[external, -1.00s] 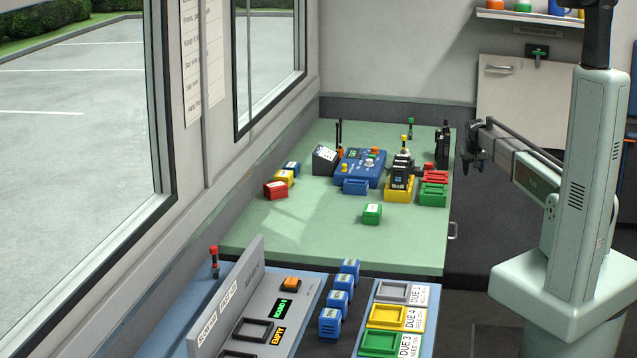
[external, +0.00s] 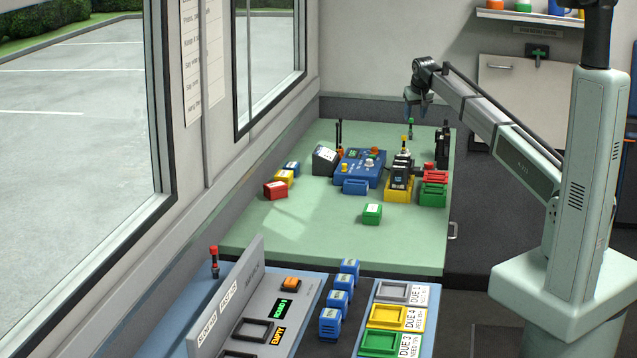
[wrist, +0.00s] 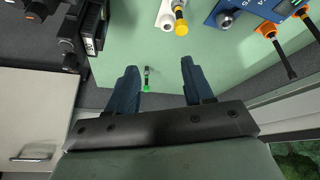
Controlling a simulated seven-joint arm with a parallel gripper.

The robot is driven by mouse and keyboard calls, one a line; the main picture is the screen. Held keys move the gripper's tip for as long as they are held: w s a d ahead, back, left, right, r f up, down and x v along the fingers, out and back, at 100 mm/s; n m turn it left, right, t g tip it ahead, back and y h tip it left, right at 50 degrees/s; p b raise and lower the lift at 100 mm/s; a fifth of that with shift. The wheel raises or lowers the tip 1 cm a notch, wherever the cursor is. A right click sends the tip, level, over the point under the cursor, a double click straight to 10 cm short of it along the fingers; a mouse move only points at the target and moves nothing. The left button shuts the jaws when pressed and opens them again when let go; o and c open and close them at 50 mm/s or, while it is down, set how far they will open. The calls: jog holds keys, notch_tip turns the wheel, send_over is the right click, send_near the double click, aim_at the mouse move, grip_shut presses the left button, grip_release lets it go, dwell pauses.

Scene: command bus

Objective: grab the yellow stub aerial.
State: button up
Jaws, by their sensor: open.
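The yellow stub aerial (external: 404,142) stands upright on the silver and black unit toward the back right of the green bench. In the wrist view its yellow tip (wrist: 181,28) shows at the top, beyond my right fingertip. My gripper (external: 418,112) is high above the back edge of the bench, apart from the aerial. In the wrist view my gripper (wrist: 159,66) is open with nothing held. A green-tipped aerial (wrist: 146,82) shows lower down, beside my left finger.
A blue console (external: 361,168) with knobs stands left of the aerial. Black radios (external: 442,147) stand to its right, near red and green trays (external: 433,190). The green bench (external: 300,235) is mostly clear at the front. A window wall runs along the left.

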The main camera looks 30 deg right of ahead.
aim_at(404, 140)
jog(key=shift+g+y, duration=0.3)
jog(key=a+f, duration=0.1)
jog(key=f, duration=0.1)
jog(key=w+a+f, duration=0.1)
jog(key=f, duration=0.1)
jog(key=w+f, duration=0.1)
jog(key=f, duration=0.1)
jog(key=shift+a+f, duration=0.25)
jog(key=shift+a, duration=0.15)
jog(key=shift+x, duration=3.15)
jog(key=shift+s, duration=0.2)
grip_shut()
